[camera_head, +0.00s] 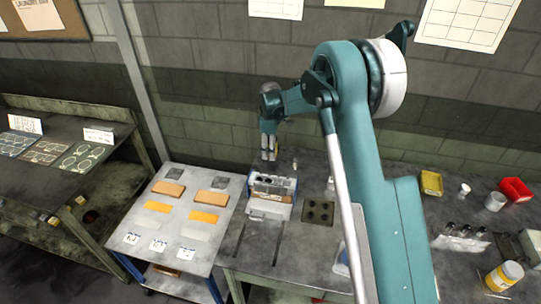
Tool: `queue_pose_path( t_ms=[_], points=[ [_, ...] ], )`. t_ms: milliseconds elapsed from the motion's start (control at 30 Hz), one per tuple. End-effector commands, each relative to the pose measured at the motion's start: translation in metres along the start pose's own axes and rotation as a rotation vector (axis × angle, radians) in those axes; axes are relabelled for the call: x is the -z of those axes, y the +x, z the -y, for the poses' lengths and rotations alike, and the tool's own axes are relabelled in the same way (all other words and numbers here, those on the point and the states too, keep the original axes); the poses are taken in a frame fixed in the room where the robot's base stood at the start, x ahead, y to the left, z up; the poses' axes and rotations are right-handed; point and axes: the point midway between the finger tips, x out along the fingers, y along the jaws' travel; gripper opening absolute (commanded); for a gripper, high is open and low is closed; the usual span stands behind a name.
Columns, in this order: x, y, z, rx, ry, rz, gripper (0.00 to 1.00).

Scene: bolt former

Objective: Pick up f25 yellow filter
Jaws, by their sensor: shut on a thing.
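On the light-topped cart (190,257), two flat yellow pieces lie apart, one on the left (158,206) and one on the right (204,217). Label cards (158,245) stand at the cart's front; their print is too small to read, so I cannot tell which piece is f25. My gripper (268,155) points down behind and above a blue-sided metal device (272,190) on the workbench, to the right of the cart. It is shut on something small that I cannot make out. It is clear of both yellow pieces.
Brown blocks (169,188) and pale pieces (196,231) share the cart top. A dark plate with holes (318,212) lies right of the device. A wall is close behind.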

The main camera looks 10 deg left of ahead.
Motion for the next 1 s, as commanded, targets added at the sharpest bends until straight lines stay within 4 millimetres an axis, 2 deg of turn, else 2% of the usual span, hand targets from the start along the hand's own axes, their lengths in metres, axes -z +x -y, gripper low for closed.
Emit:
queue_pose_path(
  t_ms=[200,400,600,1000],
  points=[
    [0.0,-0.035,0.0,0.0,0.0,0.0,0.23],
    [0.0,-0.056,0.0,0.0,0.0,0.0,0.23],
    [0.0,-0.062,0.0,0.0,0.0,0.0,0.23],
    [0.0,-0.062,0.0,0.0,0.0,0.0,0.23]
  ],
)
